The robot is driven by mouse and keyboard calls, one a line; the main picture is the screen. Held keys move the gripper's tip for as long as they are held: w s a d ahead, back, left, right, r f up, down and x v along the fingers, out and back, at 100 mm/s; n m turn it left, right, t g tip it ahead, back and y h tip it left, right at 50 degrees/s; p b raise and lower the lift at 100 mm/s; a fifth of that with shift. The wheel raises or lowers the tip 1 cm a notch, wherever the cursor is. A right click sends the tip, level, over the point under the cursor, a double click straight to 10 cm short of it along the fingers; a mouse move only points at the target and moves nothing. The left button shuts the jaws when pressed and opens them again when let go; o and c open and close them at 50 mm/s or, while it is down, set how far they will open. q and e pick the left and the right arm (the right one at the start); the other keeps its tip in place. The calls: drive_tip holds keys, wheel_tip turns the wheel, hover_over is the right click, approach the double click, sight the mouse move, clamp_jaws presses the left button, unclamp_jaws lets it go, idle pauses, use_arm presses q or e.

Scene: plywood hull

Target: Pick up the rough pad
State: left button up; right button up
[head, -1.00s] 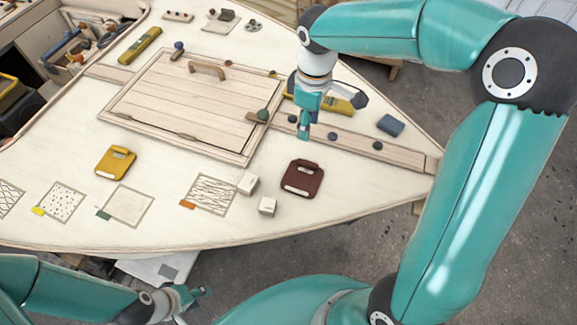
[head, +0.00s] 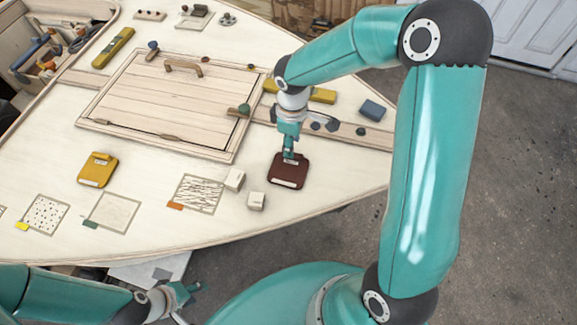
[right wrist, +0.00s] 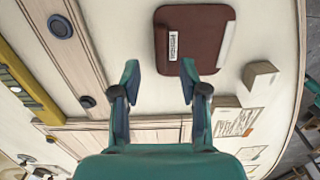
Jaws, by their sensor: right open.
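A dark red pad (head: 288,171) with a pale strip along its near edge lies flat on the pale deck. It also shows at the top of the right wrist view (right wrist: 205,42), with a small white printed label too small to read. My right gripper (head: 289,155) is at the pad's far edge in the head view. In the right wrist view my right gripper (right wrist: 160,70) is open and empty, its fingertips near the pad's edge. A yellow pad (head: 98,170) lies further left. My left gripper (head: 188,296) is low in the head view, away from the pads; its opening is unclear.
Two pale blocks (head: 234,180) stand left of the red pad, beside a scribble-patterned square (head: 198,195). A wooden hatch (head: 165,105) with knobs is behind. A blue block (head: 373,110) lies at right. The deck's curved edge is close in front.

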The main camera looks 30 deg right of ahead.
sight(289, 168)
drive_tip(key=shift+a+f, duration=0.1)
drive_tip(key=shift+f, duration=1.9)
clamp_jaws()
